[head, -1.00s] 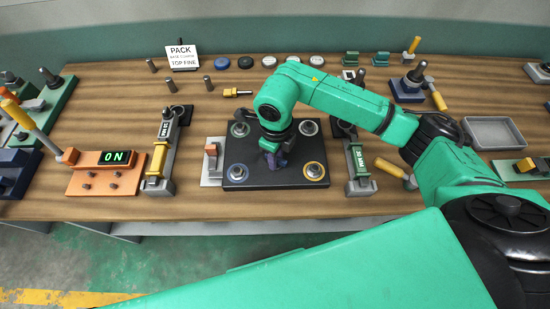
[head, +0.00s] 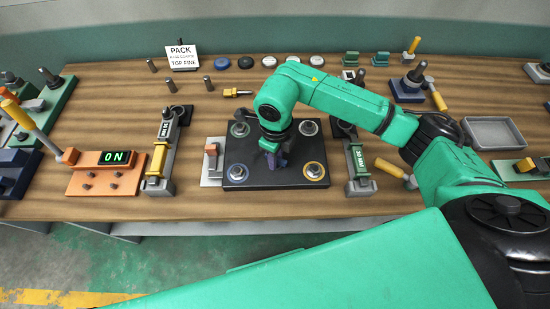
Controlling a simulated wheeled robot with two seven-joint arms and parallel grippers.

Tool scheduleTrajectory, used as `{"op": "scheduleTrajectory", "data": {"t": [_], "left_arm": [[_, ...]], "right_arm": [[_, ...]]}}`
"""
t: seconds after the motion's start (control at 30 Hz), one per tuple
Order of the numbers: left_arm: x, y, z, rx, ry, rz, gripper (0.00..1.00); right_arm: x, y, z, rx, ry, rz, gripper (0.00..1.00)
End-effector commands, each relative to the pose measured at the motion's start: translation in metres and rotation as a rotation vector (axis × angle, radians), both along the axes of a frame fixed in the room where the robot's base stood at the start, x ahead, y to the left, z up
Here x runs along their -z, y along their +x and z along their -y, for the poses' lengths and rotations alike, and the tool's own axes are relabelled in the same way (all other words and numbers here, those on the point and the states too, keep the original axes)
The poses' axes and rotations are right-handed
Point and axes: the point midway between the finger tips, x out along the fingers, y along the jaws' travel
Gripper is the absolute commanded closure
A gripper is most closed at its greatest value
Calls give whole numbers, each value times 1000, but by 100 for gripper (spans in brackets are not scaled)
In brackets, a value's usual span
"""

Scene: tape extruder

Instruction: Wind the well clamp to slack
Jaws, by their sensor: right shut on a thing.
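A dark square plate (head: 275,180) lies at the middle of the bench with a round metal fitting near each corner. My right gripper (head: 277,160) points down over the middle of this plate. It is shut on a small dark purple piece at the plate's centre, which I take to be the well clamp's handle; the wrist and fingers hide most of it. I cannot tell how tight the clamp is. My left gripper does not show.
An orange box with a green ON display (head: 115,157) stands at the left.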

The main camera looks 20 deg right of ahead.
Motion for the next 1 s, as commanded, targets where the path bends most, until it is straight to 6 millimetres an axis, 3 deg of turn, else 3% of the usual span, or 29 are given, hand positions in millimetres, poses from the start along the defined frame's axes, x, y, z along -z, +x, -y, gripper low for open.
{"op": "scheduleTrajectory", "data": {"t": [0.27, 0.6, 1.0], "left_arm": [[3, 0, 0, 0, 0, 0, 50], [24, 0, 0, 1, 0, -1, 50], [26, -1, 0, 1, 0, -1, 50]], "right_arm": [[1, 0, 0, -15, 1, 1, 100], [3, 1, 0, -211, 0, 3, 100], [1, 0, 0, -253, 0, 1, 100]]}}
